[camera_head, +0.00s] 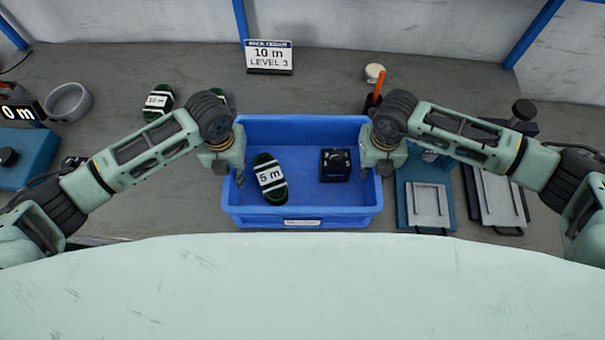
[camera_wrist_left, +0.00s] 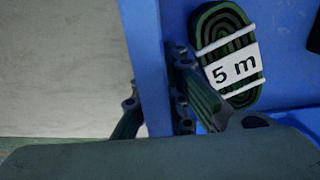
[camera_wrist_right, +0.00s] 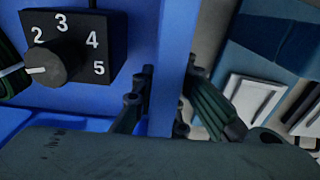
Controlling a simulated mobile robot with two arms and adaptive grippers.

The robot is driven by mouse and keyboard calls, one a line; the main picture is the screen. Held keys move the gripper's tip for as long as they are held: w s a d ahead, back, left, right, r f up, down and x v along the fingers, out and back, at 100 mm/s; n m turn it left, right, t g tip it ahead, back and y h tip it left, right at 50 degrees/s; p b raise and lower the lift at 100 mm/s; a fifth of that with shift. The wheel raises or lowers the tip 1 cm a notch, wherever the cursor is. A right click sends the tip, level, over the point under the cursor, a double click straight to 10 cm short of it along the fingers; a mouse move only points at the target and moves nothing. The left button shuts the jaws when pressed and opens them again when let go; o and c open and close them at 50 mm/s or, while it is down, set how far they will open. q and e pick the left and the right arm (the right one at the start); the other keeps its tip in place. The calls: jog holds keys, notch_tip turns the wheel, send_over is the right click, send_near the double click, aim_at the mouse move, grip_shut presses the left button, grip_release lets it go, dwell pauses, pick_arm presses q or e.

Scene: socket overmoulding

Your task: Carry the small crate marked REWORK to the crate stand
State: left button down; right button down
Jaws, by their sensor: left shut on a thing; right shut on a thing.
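A blue crate (camera_head: 302,216) stands on the grey bench in the middle of the head view. A small white label (camera_head: 302,223) is on its front wall; its text is too small to read. Inside lie a green-black cable coil (camera_head: 269,178) banded "5 m" and a black box with a numbered knob (camera_head: 335,165). My left gripper (camera_head: 238,180) is shut on the crate's left wall (camera_wrist_left: 146,65), one finger on each side. My right gripper (camera_head: 371,172) is shut on the crate's right wall (camera_wrist_right: 176,60) in the same way. No crate stand is recognisable in view.
A sign (camera_head: 269,57) reading "10 m LEVEL 3" stands behind the crate. Another coil (camera_head: 158,102) and a grey round dish (camera_head: 68,102) are at the left. Blue and grey fixtures with plates (camera_head: 428,206) stand close to the crate's right. A pale surface (camera_head: 300,285) fills the front.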

pick_arm(q)
jog(key=shift+w+r, duration=0.1)
jog(key=shift+r, duration=0.05)
pick_arm(e)
jog(key=shift+w+r, duration=0.1)
jog(key=shift+r, duration=0.05)
